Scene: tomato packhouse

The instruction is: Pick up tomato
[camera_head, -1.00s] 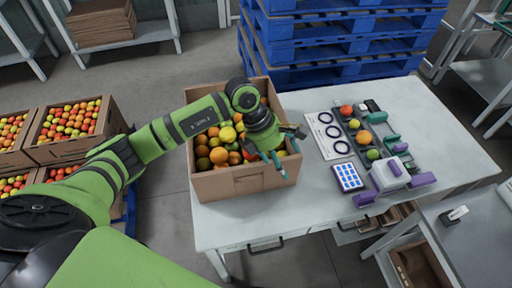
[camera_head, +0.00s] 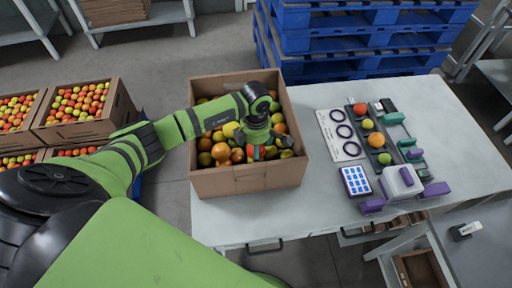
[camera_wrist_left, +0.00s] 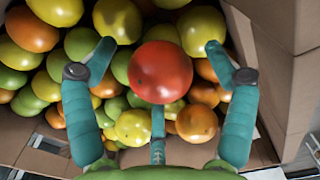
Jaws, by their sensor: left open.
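A red tomato (camera_wrist_left: 160,70) lies on top of the mixed fruit in a cardboard box. In the left wrist view it sits between the spread teal fingers of my left gripper (camera_wrist_left: 158,62). Gaps show between the side fingers and the tomato; the lower middle finger overlaps its bottom edge, and I cannot tell whether they touch. In the head view my left gripper (camera_head: 264,152) is inside the cardboard box (camera_head: 247,181), low over the fruit, with a little red showing between its fingers. It is open. My right gripper is not shown.
The box stands on the left of a white table (camera_head: 300,213). To its right are a sorting rack with several fruits, a sheet of rings (camera_head: 340,133), a blue keypad (camera_head: 355,181) and a white-purple device (camera_head: 402,183). Blue pallets (camera_head: 365,40) stand behind. Fruit crates (camera_head: 82,127) stand at left.

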